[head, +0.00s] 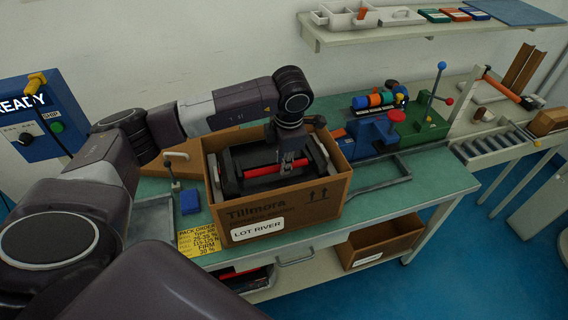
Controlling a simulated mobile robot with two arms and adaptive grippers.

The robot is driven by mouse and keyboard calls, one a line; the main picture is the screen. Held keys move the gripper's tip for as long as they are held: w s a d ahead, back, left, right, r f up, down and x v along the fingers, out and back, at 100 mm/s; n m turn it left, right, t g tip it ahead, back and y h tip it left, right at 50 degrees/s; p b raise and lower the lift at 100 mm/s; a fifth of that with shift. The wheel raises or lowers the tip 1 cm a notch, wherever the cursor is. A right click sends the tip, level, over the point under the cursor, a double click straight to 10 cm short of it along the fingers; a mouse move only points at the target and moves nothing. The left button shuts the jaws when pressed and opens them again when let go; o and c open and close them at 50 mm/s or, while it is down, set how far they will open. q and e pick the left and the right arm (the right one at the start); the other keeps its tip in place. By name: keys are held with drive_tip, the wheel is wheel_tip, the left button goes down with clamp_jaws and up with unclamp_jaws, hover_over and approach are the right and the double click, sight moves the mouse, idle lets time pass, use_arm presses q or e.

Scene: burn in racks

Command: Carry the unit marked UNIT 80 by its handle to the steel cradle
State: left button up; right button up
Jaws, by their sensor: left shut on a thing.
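A black unit (240,178) with a red bar handle (262,171) sits inside an open cardboard box (325,200) on the green bench. My left gripper (287,164) reaches down into the box from above and is shut on the red handle. The gripper covers part of the handle and of the unit. No UNIT 80 marking can be read on it from here. A low grey metal frame (408,168) lies on the bench right of the box; I cannot tell whether it is the steel cradle. My right gripper is out of view.
The box walls surround the unit. A blue vise-like tool (375,132) and a green press (425,122) stand behind right. A small blue block (190,202) lies left. A shelf (400,32) runs above.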

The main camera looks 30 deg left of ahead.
use_arm(q)
drive_tip(key=shift+o, duration=1.4)
drive_tip(key=shift+r, duration=0.2)
drive_tip(key=shift+o, duration=0.2)
drive_tip(key=shift+w+a+r, duration=0.1)
